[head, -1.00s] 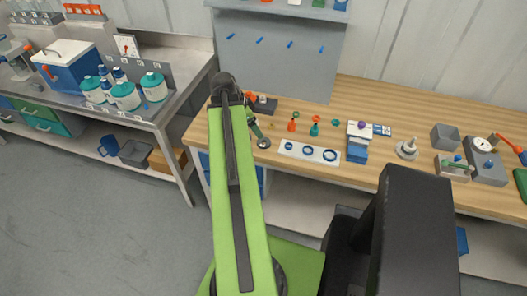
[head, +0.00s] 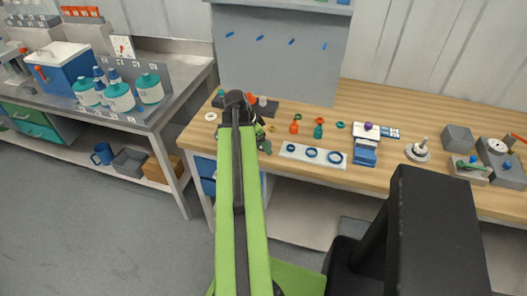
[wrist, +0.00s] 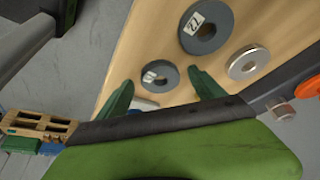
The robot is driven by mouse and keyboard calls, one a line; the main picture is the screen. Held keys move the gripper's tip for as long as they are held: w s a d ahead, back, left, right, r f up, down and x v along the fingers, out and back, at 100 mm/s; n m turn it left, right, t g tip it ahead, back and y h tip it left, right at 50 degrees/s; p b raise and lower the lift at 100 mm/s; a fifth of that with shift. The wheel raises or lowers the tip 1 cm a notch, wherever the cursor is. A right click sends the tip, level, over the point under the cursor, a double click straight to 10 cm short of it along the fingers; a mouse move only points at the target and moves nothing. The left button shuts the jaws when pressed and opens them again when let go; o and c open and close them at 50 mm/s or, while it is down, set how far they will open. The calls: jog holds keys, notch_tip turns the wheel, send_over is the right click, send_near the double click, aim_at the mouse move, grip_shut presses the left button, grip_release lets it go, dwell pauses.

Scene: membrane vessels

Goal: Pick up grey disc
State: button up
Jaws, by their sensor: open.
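In the wrist view, two grey discs with white labels lie on the wooden bench top. The smaller grey disc (wrist: 160,76) shows between the fingertips of my gripper (wrist: 160,80). The larger grey disc (wrist: 190,40) lies beyond it, up and to the right. My gripper is open, with one green finger on each side of the smaller disc in the picture; nothing is seen held. I cannot tell how high the fingers are above the disc. In the head view, my gripper is partly hidden by my arm at the bench's front edge, and I cannot make out the grey discs.
A shiny metal ring (wrist: 248,63) lies right of the discs. An orange part (wrist: 308,87) is at the far right. A white strip with blue rings (head: 313,155) and a blue block (head: 364,153) stand along the bench. A wooden pallet (wrist: 36,122) shows lower left.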

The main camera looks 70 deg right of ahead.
jog(key=c, duration=1.5)
jog(key=shift+o, duration=0.2)
jog(key=shift+r, duration=0.15)
